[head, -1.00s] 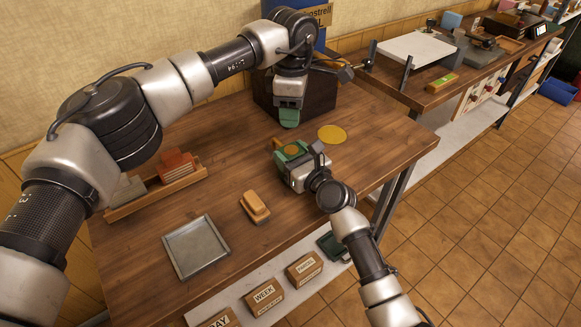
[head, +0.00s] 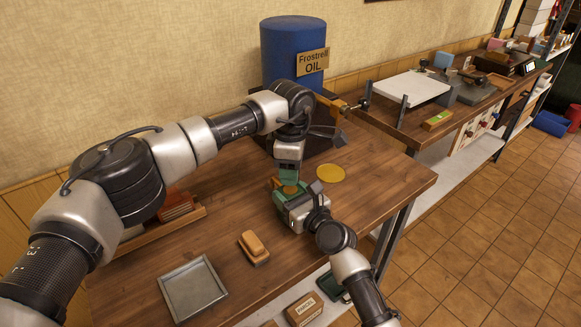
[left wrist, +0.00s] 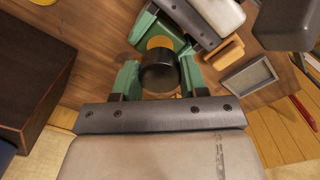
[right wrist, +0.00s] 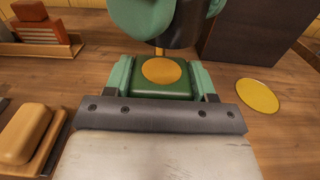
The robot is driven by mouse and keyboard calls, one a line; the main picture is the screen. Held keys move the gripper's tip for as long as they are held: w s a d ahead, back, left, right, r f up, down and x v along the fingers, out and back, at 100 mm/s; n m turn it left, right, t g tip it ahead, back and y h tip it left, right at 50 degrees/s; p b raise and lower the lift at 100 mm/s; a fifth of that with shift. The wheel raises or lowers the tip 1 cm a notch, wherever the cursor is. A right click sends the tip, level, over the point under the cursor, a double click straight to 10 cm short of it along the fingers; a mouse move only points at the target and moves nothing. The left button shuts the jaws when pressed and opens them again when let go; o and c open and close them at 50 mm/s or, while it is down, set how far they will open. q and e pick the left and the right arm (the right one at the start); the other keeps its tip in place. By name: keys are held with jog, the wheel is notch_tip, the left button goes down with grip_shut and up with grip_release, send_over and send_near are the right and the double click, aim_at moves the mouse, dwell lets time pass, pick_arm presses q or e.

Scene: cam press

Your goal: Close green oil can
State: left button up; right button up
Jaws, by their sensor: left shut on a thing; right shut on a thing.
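The green oil can (right wrist: 165,90) stands on the table, with a round orange-yellow disc (right wrist: 160,71) on its top. My right gripper (head: 290,200) is shut on the can's sides. A black cylindrical cap (left wrist: 158,72) is held between the green fingers of my left gripper (head: 289,175), which is shut on it. In the right wrist view the black cap (right wrist: 180,38) hangs just above the can's top, towards its far side. A thin yellowish stem (right wrist: 158,50) shows below it; I cannot tell whether it touches the can.
A yellow disc (head: 331,173) lies to the right of the can. A blue oil drum (head: 290,52) stands behind. A grey tray (head: 192,288), an orange-tan block (head: 254,246) and a rack of red-brown pieces (head: 176,206) are to the left. The front right tabletop is clear.

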aim_at(290, 192)
pick_arm(q)
jog(key=shift+f, duration=0.85)
jog(key=shift+f, duration=0.6)
jog(key=m, duration=1)
jog(key=shift+m, duration=0.3)
jog(key=m, duration=0.6)
jog(key=shift+m, duration=0.4)
jog(key=m, duration=0.5)
jog(key=shift+a, duration=0.1)
